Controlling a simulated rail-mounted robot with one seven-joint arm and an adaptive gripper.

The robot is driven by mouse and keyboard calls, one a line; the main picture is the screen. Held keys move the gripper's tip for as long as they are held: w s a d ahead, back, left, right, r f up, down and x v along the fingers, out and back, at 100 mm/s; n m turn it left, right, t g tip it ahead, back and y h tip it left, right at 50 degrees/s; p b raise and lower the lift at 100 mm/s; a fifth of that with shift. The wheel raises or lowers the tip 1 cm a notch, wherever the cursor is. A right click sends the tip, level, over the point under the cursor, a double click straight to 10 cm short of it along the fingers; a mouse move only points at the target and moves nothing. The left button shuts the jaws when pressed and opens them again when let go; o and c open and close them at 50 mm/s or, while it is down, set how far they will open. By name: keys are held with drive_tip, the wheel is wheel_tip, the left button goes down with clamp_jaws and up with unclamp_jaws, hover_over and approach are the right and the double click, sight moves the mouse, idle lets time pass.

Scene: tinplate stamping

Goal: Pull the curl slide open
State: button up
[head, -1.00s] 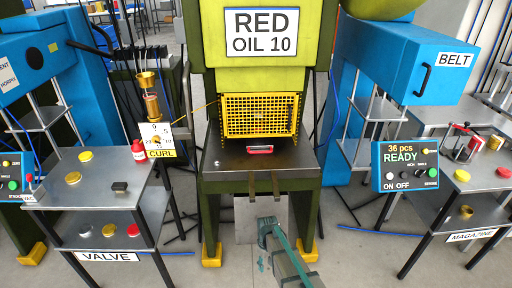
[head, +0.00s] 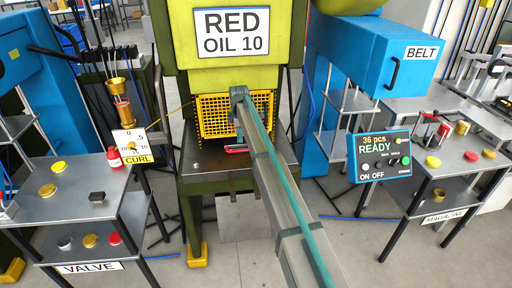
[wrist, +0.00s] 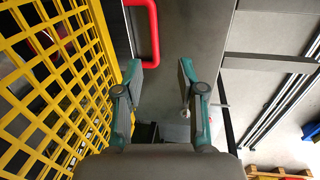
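A sign reading CURL (head: 138,160) sits below a dial (head: 128,142) on the left table; I cannot tell which part is the curl slide. A red handle (head: 236,148) is on the dark press bed (head: 205,172), in front of the yellow guard, partly covered by my arm. In the wrist view the red handle (wrist: 154,40) lies ahead of the fingertips, on a grey plate. My gripper (wrist: 163,72) is open and empty, its two fingers apart, not touching the handle. In the head view the fingers are hidden by my arm.
The yellow mesh guard (head: 213,116) stands close to my gripper and fills the left of the wrist view (wrist: 55,85). A READY control panel (head: 382,155) is at right.

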sight(242, 147)
drive_tip(key=w+f+p, duration=0.1)
drive_tip(key=f, duration=0.2)
drive_tip(key=w+f+p, duration=0.1)
drive_tip(key=f, duration=0.2)
drive_tip(key=w+f+p, duration=0.1)
drive_tip(key=f, duration=0.2)
drive_tip(key=shift+d+f, duration=0.35)
drive_tip(key=shift+d, duration=0.05)
clamp_jaws()
